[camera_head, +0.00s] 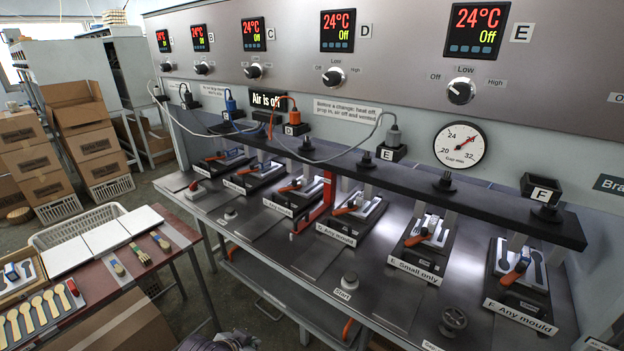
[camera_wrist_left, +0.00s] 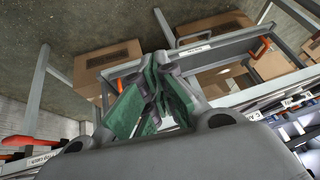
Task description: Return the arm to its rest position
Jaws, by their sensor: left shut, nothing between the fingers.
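My left gripper (camera_wrist_left: 155,90) shows in the left wrist view, with its green-padded fingers shut together and nothing between them. It hangs in free space, apart from the boxes and metal frame seen beyond it. The left gripper cannot be made out in the head view. My right gripper is in neither view. The spoon press bench (camera_head: 375,300) fills the middle and right of the head view, with several mould stations in a row. No spoon or mould is in my left gripper.
Cardboard boxes (camera_head: 85,135) are stacked at the far left. In the wrist view, a cardboard box (camera_wrist_left: 105,62) and metal rails lie beyond the fingers.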

